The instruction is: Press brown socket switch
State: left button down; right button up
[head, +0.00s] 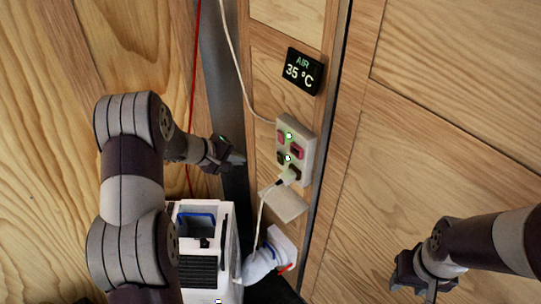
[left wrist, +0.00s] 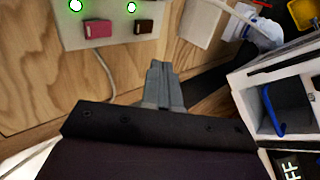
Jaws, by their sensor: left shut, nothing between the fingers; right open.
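A white socket panel (head: 309,147) is fixed to the wooden wall, with pink-red and dark switches, green lights and a plug in its lower end. The brown switch (head: 281,158) is on the panel's left side, below the pink switch (head: 281,137). In the left wrist view the brown switch (left wrist: 144,26) is right of the pink switch (left wrist: 97,28). My left gripper (head: 238,159) is shut and empty, left of the panel and apart from it. Its fingers (left wrist: 158,66) show below the brown switch in the left wrist view. My right gripper (head: 416,290) is open, at the lower right.
A black display (head: 303,71) reading AIR 35 °C is above the panel. A white cable runs to the panel, and another hangs from the plug (head: 289,176). A white box (head: 283,202) is below. A white machine (head: 220,222) with a blue handle stands lower left.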

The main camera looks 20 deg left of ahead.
aim_at(278, 159)
pick_arm(q)
jog(key=p+x, duration=0.1)
jog(key=x, duration=0.3)
jog(key=w+r+p+x, duration=0.1)
jog(key=p+x, duration=0.1)
jog(key=x, duration=0.2)
jog(key=d+r+p+x, duration=0.1)
jog(key=p+x, duration=0.1)
jog(key=x, duration=0.2)
jog(key=shift+w+d+f, duration=0.15)
jog(key=shift+w+d, duration=0.15)
jog(key=shift+w, duration=0.15)
jog(key=shift+w+f, duration=0.1)
